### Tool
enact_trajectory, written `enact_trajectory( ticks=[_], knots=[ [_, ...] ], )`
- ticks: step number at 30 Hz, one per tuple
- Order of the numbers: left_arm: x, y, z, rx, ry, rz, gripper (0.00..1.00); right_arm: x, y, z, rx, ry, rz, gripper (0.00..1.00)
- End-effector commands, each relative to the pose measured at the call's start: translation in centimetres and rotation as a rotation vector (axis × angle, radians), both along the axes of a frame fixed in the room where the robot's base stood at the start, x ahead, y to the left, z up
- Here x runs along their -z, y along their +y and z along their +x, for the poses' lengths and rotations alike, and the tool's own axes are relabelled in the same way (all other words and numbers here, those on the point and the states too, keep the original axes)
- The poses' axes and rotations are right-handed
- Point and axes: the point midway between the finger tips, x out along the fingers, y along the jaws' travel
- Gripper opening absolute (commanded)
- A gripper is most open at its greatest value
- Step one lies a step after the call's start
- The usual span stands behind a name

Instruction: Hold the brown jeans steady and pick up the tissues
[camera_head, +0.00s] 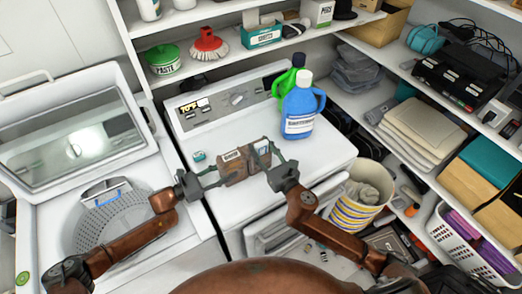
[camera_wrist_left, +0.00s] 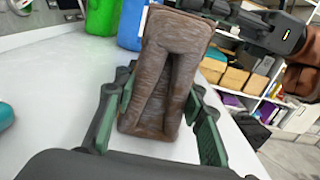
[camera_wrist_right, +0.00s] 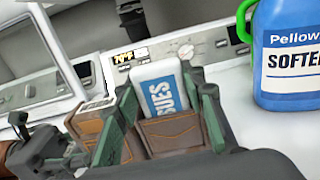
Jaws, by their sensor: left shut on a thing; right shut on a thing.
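The brown jeans (camera_head: 233,166) are a folded, upright bundle on the white machine top; they also show in the left wrist view (camera_wrist_left: 165,75) and right wrist view (camera_wrist_right: 170,134). My left gripper (camera_head: 220,177) is shut on the jeans, with a green finger on each side. The tissues (camera_wrist_right: 160,92) are a white and blue pack standing out of a jeans pocket; the pocket hides their lower part. In the head view they show small at the jeans' right end (camera_head: 262,147). My right gripper (camera_wrist_right: 162,100) is shut on the tissues, its fingers at both sides.
A blue softener bottle (camera_head: 300,108) and a green bottle (camera_head: 285,82) stand behind on the right. A small teal item (camera_head: 199,156) lies left of the jeans. An open-lidded washer (camera_head: 105,215) is at the left. A striped basket (camera_head: 357,200) stands at the right.

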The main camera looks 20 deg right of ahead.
Motion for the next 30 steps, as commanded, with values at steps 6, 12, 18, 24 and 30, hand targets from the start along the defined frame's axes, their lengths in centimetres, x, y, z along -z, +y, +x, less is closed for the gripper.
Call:
enact_trajectory(
  ticks=[6, 12, 18, 24, 30],
  knots=[
    [0.0, 0.1, 0.1, -0.002, 0.000, 0.001, 0.00, -4.7, 0.1, 0.0, -0.003, -0.009, -0.005, 0.23],
    [0.0, 0.1, 0.1, -0.002, 0.000, 0.001, 0.00, -7.8, 0.0, 0.0, -0.002, -0.006, -0.004, 0.23],
    [0.0, 0.0, 0.1, -0.001, 0.000, 0.000, 0.00, -8.9, 0.0, 0.0, 0.000, -0.002, -0.003, 0.23],
    [0.0, 0.0, 0.1, -0.001, 0.000, 0.000, 0.00, -8.9, 0.0, 0.0, 0.000, -0.001, -0.002, 0.23],
    [0.0, 0.0, 0.0, -0.001, 0.000, 0.000, 0.50, -8.9, 0.0, 0.0, 0.000, -0.001, -0.002, 0.23]
  ],
)
